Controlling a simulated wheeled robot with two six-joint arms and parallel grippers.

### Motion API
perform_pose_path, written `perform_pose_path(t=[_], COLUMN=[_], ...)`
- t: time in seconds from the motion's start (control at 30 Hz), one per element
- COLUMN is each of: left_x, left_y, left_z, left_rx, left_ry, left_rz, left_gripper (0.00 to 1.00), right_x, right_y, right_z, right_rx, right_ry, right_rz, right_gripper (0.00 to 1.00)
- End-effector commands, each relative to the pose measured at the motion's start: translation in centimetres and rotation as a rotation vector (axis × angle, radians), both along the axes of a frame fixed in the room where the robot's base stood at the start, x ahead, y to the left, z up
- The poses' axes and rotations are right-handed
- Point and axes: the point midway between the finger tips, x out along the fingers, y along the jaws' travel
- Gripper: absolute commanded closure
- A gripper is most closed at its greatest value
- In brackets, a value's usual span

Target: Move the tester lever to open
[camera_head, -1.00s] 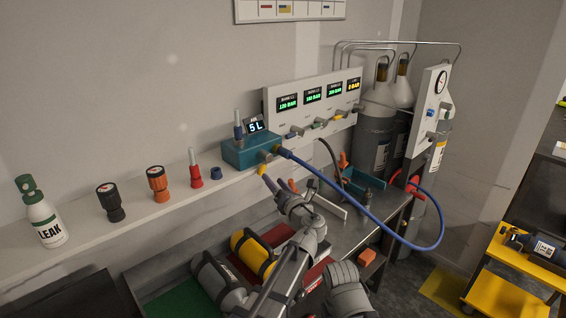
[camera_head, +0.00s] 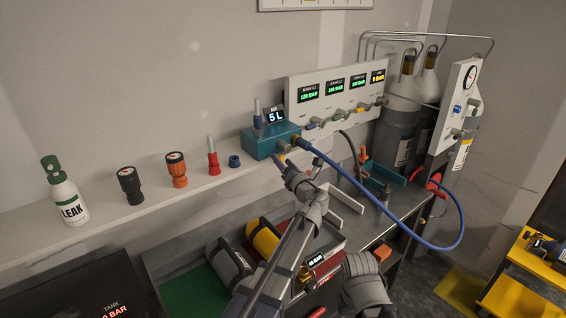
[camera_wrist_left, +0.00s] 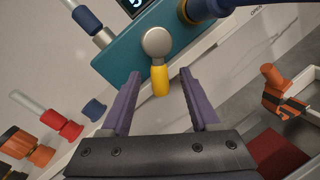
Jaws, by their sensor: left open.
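The tester is a teal box (camera_head: 268,142) with a "5 L" display, standing on the white shelf; it fills the upper part of the left wrist view (camera_wrist_left: 120,55). Its lever (camera_wrist_left: 159,78) has a round metal knob and a yellow tip, and hangs down from the box front in the left wrist view. My left gripper (camera_wrist_left: 158,88) is open, with its purple fingers on either side of the yellow tip and a visible gap to each. In the head view the left gripper (camera_head: 280,164) is at the box's front, partly hiding the lever. My right gripper is not in view.
A blue hose (camera_head: 385,205) runs from the tester's right side to the right. A pressure panel (camera_head: 335,98) stands behind. Red (camera_head: 213,158), orange (camera_head: 176,170) and black (camera_head: 130,186) fittings and a leak bottle (camera_head: 66,193) line the shelf. Cylinders lie below, near the forearm.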

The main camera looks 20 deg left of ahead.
Motion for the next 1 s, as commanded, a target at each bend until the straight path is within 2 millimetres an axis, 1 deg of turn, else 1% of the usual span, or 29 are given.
perform_pose_path(t=[0.1, 0.33, 0.87, 0.9, 1.0], left_x=[0.29, 0.27, 0.26, 0.26, 0.26], left_y=[0.25, 0.24, 0.21, 0.21, 0.21], left_z=[0.0, 0.0, 0.0, 0.0, 0.0], left_rx=[0.0, 0.0, 0.0, 0.0, 0.0], left_ry=[0.0, 0.0, 0.0, 0.0, 0.0], left_rz=[0.0, 0.0, 0.0, 0.0, 0.0], left_gripper=[0.38, 0.38, 0.98, 1.0, 1.0], right_x=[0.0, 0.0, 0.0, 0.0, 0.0], right_y=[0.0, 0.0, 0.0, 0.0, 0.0], right_z=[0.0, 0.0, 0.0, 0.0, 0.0], right_rx=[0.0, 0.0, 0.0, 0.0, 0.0], right_ry=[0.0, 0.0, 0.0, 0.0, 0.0], right_rz=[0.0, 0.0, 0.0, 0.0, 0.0], right_gripper=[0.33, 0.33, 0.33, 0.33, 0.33])
